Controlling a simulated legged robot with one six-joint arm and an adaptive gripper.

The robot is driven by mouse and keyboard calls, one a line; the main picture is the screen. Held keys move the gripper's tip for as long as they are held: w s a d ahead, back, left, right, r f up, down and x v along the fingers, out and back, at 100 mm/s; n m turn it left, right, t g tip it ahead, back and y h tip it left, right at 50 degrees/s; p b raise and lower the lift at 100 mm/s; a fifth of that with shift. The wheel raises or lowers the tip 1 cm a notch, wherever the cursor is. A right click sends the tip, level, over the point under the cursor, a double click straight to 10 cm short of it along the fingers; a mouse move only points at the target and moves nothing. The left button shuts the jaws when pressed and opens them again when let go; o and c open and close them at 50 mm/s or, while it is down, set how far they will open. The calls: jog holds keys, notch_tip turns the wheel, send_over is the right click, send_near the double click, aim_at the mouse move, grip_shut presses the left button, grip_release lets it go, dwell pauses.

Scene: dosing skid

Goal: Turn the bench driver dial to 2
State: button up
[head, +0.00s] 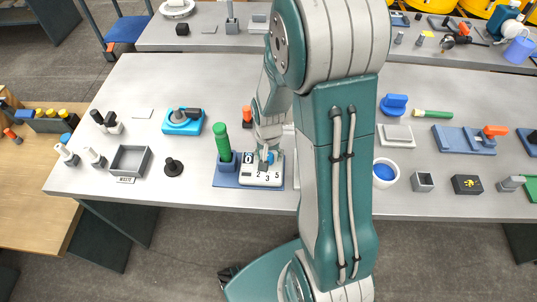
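The bench driver dial (261,181) is a white block with black numbers 0, 2, 3 and 5 on its face. It sits on a blue base (225,180) on the grey bench, next to a green-handled driver (223,143) standing upright in a blue holder. My gripper (267,155) points down right over the dial's middle. The knob and its pointer are mostly hidden by my gripper, so I cannot tell which number it points at. The fingers are too small to tell open from shut, or whether they touch the knob.
The grey bench (185,78) carries a blue-and-grey device (183,121), a black knob (173,165) and an open grey tray (129,161) to the left. A white cup with blue contents (384,173) stands right of my arm. My arm hides the bench's middle.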

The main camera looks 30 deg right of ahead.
notch_tip(320, 180, up, 12)
dwell(0.7)
dwell(0.4)
jog(key=s+a+r+n+t, duration=0.2)
jog(key=s+a+r+n, duration=0.1)
jog(key=s+r, duration=0.3)
jog(key=s+a+r+n+t, duration=0.3)
jog(key=s+r, duration=0.4)
jog(key=r, duration=0.1)
jog(key=shift+s+a+r+t, duration=0.2)
jog(key=shift+a+r+t, duration=0.05)
jog(key=shift+r+t, duration=0.05)
jog(key=shift+c, duration=0.3)
